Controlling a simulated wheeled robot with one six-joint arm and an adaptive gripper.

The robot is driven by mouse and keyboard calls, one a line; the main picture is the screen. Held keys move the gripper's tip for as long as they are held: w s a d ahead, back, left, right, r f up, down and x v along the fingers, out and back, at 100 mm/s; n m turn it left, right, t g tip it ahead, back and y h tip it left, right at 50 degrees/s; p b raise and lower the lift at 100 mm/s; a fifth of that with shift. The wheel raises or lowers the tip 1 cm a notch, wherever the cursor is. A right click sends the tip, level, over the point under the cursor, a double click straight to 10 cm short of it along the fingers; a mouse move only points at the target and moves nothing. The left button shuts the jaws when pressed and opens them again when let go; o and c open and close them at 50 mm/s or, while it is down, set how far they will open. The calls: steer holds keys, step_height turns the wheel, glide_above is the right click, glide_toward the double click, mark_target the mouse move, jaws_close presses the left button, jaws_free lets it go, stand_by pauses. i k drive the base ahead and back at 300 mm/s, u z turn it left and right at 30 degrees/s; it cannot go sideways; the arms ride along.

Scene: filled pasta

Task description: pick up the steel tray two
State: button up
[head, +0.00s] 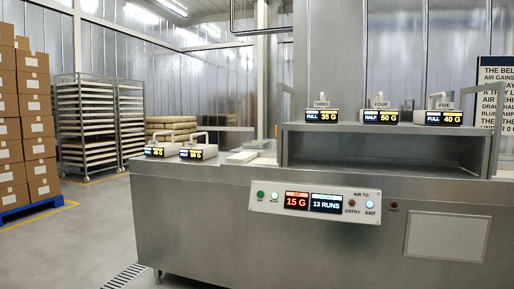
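Two small steel trays with raised handles and lit displays sit close together on the left end of the steel counter: a left one (156,153) and a right one (195,154). Their number tags cannot be read, so I cannot tell which is tray two. Three similar pieces stand on the raised steel shelf, tagged three (322,116), four (381,117) and five (444,118). Their displays read 35 G, 50 G and 40 G. My gripper is not in view.
The long steel counter (240,240) carries a control panel (314,203) reading 15 G and 13 RUNS. The shelf (385,129) stands at its right. Stacked cartons (38,130) and tray racks (87,125) stand at the left. The floor (85,230) left of the counter is clear.

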mark_target(257, 145)
steer(key=u, duration=0.4)
steer(key=k, duration=0.95)
steer(key=u, duration=0.85)
steer(key=i, duration=7)
steer(key=z, duration=0.35)
steer(key=i, duration=2.3)
steer(key=z, duration=1.3)
steer(key=i, duration=0.95)
steer(key=z, duration=2)
steer(key=i, duration=1.15)
steer(key=z, duration=0.45)
